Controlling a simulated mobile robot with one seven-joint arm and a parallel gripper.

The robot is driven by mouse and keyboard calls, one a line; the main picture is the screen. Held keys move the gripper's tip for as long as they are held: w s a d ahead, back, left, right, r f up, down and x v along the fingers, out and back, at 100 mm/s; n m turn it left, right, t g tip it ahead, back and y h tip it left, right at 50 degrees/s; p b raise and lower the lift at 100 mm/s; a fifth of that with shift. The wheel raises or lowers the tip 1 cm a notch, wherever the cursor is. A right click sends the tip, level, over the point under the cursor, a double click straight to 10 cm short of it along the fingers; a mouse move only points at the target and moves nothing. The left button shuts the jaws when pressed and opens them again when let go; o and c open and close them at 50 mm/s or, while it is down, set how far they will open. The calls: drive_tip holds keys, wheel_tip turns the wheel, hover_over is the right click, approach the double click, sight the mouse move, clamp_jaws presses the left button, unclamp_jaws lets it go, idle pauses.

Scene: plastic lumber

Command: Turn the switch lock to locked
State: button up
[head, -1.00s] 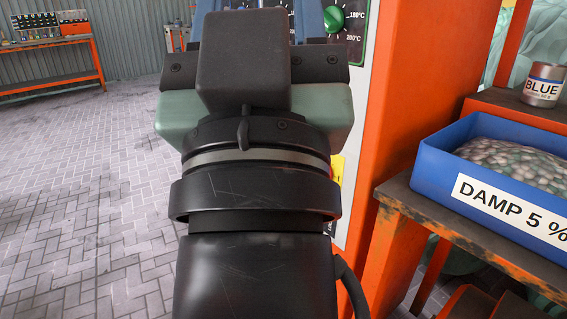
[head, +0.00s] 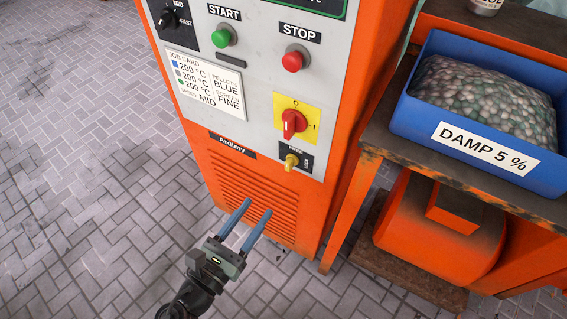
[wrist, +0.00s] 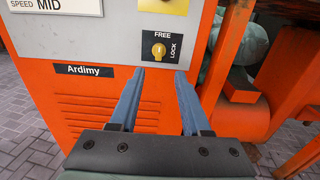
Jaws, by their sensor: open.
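The switch lock (head: 292,161) is a small yellow knob on a black plate, low on the machine's grey panel. It also shows in the wrist view (wrist: 158,50), with FREE above it and LOCK to its right. Its knob looks upright, toward FREE, though it is small. My gripper (head: 258,207) is open and empty, with two blue fingers pointing at the orange vented front, below the lock in the picture. In the wrist view the fingertips (wrist: 160,72) sit either side of and just below the knob, apart from it.
Above the lock is a red rotary switch (head: 293,122) on a yellow plate. START (head: 224,37) and STOP (head: 296,58) buttons are higher. A bench with a blue DAMP 5 % bin (head: 400,125) stands close on the right. The floor at left is clear.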

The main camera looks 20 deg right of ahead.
sight(287, 166)
drive_tip(key=b+x, duration=0.2)
drive_tip(key=x, duration=1)
drive_tip(key=shift+w+d, duration=0.1)
drive_tip(key=shift+w, duration=0.15)
clamp_jaws()
